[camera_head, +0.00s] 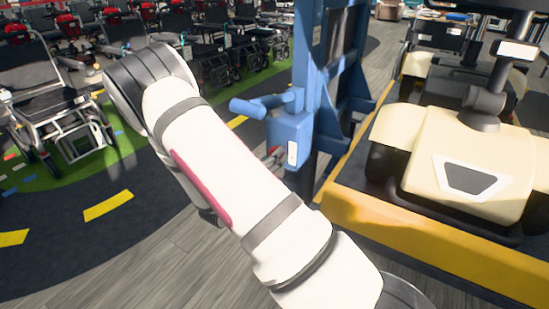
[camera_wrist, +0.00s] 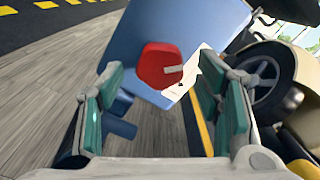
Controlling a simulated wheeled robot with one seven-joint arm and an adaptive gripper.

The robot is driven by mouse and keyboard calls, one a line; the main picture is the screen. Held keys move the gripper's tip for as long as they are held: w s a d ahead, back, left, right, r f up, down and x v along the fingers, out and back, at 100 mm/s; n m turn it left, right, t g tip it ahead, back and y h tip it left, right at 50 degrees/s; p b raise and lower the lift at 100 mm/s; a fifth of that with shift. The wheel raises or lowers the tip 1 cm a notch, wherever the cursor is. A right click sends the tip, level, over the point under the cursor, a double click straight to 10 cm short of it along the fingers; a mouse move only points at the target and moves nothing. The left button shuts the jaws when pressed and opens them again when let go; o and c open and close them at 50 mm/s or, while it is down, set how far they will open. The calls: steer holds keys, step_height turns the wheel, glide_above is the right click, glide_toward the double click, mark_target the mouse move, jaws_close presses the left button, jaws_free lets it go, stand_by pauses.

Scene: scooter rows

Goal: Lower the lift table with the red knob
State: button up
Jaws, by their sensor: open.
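The red knob (camera_wrist: 158,65) sits on the face of a blue box (camera_wrist: 195,28) in the wrist view, with a pale pointer mark on it. My gripper (camera_wrist: 161,74) is open, its green-padded fingers on either side of the knob in the picture. I see no finger touching the knob, and how far off it is I cannot tell. In the head view the blue box (camera_head: 290,135) is on a blue post, and my arm hides most of the gripper. The lift table (camera_head: 430,240) has a yellow edge and bears a cream scooter (camera_head: 470,165).
The blue post (camera_head: 325,70) stands at the left side of the lift table. A blue handle-like part (camera_head: 255,105) juts left from the box. Wheelchairs (camera_head: 55,105) and scooters stand in rows at the back left. Grey floor (camera_head: 150,265) is clear at the front left.

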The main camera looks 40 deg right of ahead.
steer(key=shift+x, duration=1.4)
steer(key=shift+c, duration=0.3)
steer(key=c, duration=1.1)
